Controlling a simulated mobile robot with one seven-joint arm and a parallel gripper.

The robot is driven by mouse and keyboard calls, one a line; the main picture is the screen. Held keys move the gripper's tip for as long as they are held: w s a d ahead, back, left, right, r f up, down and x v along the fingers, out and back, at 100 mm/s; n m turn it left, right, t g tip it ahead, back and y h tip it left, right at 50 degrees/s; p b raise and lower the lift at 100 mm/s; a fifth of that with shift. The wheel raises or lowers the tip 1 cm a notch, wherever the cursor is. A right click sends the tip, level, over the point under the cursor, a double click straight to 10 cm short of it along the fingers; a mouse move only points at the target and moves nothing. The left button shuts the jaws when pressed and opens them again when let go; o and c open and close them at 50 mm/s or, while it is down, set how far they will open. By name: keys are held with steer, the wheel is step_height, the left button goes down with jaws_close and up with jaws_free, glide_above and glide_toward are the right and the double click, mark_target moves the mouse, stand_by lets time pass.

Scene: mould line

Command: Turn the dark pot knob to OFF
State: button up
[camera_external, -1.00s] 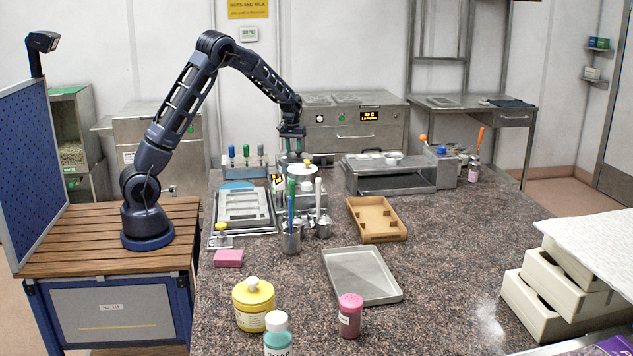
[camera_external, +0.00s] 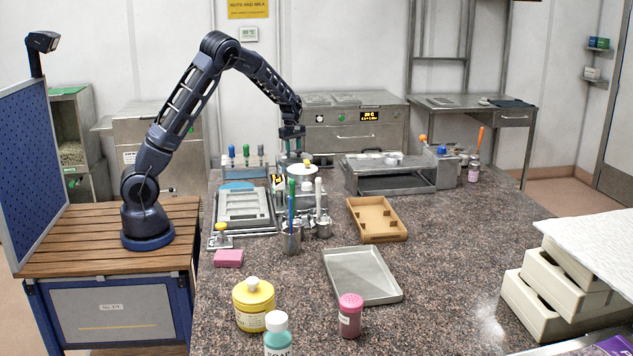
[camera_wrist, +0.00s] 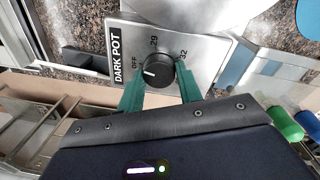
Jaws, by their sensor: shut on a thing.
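The dark pot knob (camera_wrist: 158,71) is a round black knob on a silver panel (camera_wrist: 198,28) beside a black DARK POT label (camera_wrist: 117,60). The panel is marked OFF, 29 and 32. The knob's white mark is on its left side, pointing about at OFF, slightly below the word. My gripper (camera_wrist: 159,84) has its green fingers on both sides of the knob, shut on it. In the external view my gripper (camera_external: 292,146) is low behind the pots at the back of the counter; the knob is hidden there.
A rack with green and blue handled tools (camera_external: 247,155) stands left of my gripper. A white-lidded pot (camera_external: 302,172) is just in front. A steel warming unit (camera_external: 385,176) is to the right, and a wooden tray (camera_external: 377,236) lies nearer.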

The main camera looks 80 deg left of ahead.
steer(key=shift+d+n, duration=0.1)
steer(key=shift+n, duration=1)
steer(key=o, duration=1)
steer(key=shift+r, duration=0.1)
step_height(320, 180, up, 11)
steer(key=shift+s+d+f, duration=0.15)
steer(key=shift+s+f, duration=0.05)
steer(key=shift+s, duration=0.05)
